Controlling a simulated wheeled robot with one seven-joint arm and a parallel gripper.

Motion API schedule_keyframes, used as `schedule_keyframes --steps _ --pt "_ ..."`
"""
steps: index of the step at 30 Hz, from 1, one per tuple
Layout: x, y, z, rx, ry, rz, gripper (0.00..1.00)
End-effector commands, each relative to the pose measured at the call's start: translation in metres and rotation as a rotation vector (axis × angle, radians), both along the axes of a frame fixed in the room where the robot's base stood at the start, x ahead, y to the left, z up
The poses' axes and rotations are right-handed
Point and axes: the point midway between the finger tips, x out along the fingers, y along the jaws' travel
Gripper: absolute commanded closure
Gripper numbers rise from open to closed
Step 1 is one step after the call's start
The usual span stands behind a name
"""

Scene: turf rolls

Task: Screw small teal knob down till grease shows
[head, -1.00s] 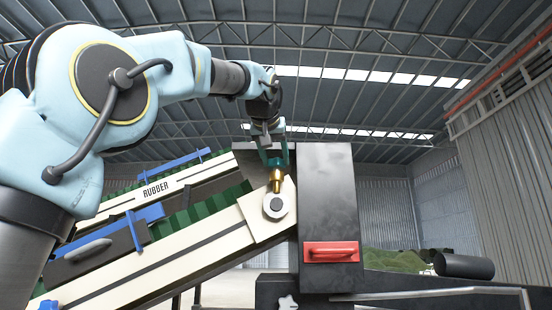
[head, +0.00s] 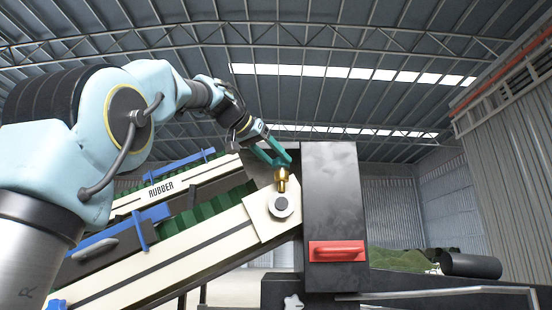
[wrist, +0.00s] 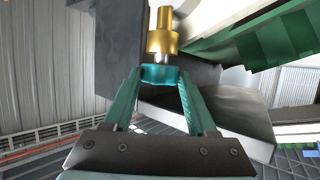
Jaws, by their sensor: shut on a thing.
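The small teal knob (wrist: 160,75) is a short cap at the top of a brass grease fitting (head: 282,181) on the bearing plate of the conveyor. In the wrist view the brass body (wrist: 163,38) shows with a bare silvery neck between it and the knob. My gripper (head: 279,153) has teal fingers that come to the knob from the upper left, tilted. In the wrist view one finger is on each side of the knob, shut on it. In the head view the fingers mostly hide the knob. I see no grease at the fitting.
A cream bearing plate (head: 259,223) with a round grey bearing (head: 281,206) sits below the fitting. A dark upright housing (head: 333,195) with a red handle (head: 336,251) stands close on the right. The green ribbed conveyor belt (head: 210,215) slopes down to the left.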

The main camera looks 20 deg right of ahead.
Motion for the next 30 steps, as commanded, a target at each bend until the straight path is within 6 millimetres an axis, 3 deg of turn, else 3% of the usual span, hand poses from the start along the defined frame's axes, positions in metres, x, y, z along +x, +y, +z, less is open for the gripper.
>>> schedule_keyframes --steps 12,13,20,30 --pt "0.0005 0.0003 -0.0006 0.002 0.0 -0.006 0.98" --pt "0.0005 0.0003 -0.0007 0.002 0.0 -0.006 0.39" --pt "0.0005 0.0001 -0.0006 0.002 0.001 -0.005 0.13" --pt "0.001 0.0003 -0.0003 0.001 0.0 -0.004 0.12"
